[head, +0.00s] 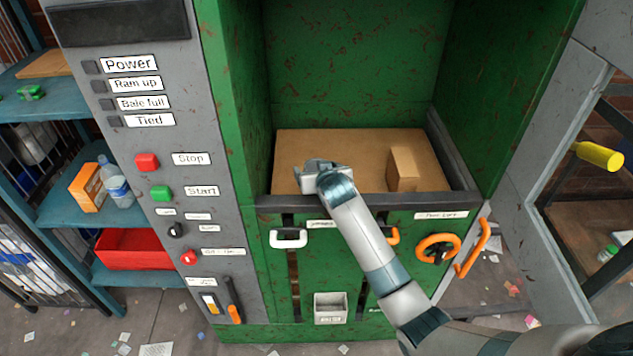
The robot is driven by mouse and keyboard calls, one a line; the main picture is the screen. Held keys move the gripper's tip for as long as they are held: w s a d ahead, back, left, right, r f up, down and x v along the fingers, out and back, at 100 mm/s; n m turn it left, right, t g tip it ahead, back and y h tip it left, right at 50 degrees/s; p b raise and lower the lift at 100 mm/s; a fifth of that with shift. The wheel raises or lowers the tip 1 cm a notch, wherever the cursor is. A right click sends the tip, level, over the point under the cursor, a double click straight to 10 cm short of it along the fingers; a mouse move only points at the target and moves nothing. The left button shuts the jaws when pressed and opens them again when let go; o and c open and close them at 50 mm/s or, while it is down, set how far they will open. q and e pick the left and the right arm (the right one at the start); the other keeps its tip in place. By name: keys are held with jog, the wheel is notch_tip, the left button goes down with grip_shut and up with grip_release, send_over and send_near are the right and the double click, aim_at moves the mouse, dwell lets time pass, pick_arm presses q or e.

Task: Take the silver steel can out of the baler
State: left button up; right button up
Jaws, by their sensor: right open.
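The baler (240,130) is a rusty green machine with its upper chamber open to me. Flat brown cardboard (360,150) covers the chamber floor. My right gripper (314,166) is open and reaches over the chamber's front edge, above the left part of the cardboard. I cannot make out the silver steel can; my gripper and wrist cover part of the cardboard and could hide it. My left gripper is not in view.
A small cardboard box (403,169) stands in the chamber, right of my gripper. The dark front sill (420,201) runs under my forearm. A grey control panel (150,235) is at left, and an orange handwheel (438,248) is below right.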

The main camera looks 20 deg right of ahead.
jog(key=c, duration=1.4)
jog(key=shift+r, duration=0.1)
jog(key=shift+r+b, duration=0.4)
jog(key=shift+r, duration=0.15)
notch_tip(320, 180, up, 2)
jog(key=shift+r+b, duration=0.2)
jog(key=shift+b, duration=0.4)
jog(key=d+r+b, duration=0.1)
jog(key=d+r, duration=0.1)
jog(key=d, duration=0.2)
jog(key=d+r+b, duration=0.1)
jog(key=d+r, duration=0.2)
jog(key=w+d+r+b, duration=0.1)
jog(key=d+r+b, duration=0.1)
jog(key=d, duration=0.2)
jog(key=shift+d+r, duration=0.15)
jog(key=shift+d, duration=0.2)
jog(key=shift+r, duration=0.1)
